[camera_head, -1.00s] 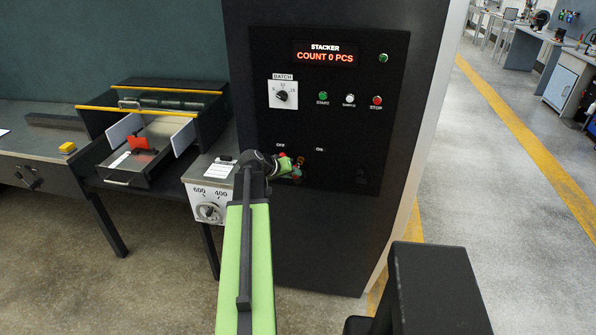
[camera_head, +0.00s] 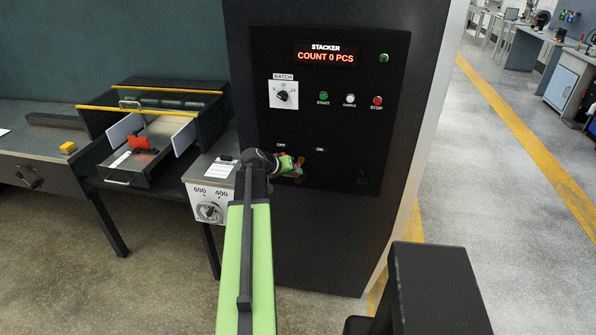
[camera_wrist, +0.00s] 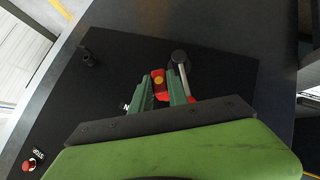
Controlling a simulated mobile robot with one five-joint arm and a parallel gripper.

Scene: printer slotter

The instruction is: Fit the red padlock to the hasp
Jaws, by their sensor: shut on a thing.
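My gripper (camera_wrist: 160,92) is at the lower part of the black stacker panel, just below the OFF label. Its green fingers are shut on the red padlock (camera_wrist: 158,76), which has a round yellow spot and shows between the fingertips in the wrist view. In the head view my gripper (camera_head: 294,168) is small and partly covers the padlock. A grey lever with a round dark end (camera_wrist: 180,58) lies close to the right of the fingers in the wrist view. I cannot make out the hasp clearly, nor whether the padlock's shackle touches it.
The stacker cabinet (camera_head: 330,235) carries a batch knob (camera_head: 283,95), push buttons and a display reading COUNT 0 PCS. A small black fitting (camera_head: 362,177) sticks out right of my gripper. A control box with a dial (camera_head: 208,212) and an open tray machine (camera_head: 120,184) stand left.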

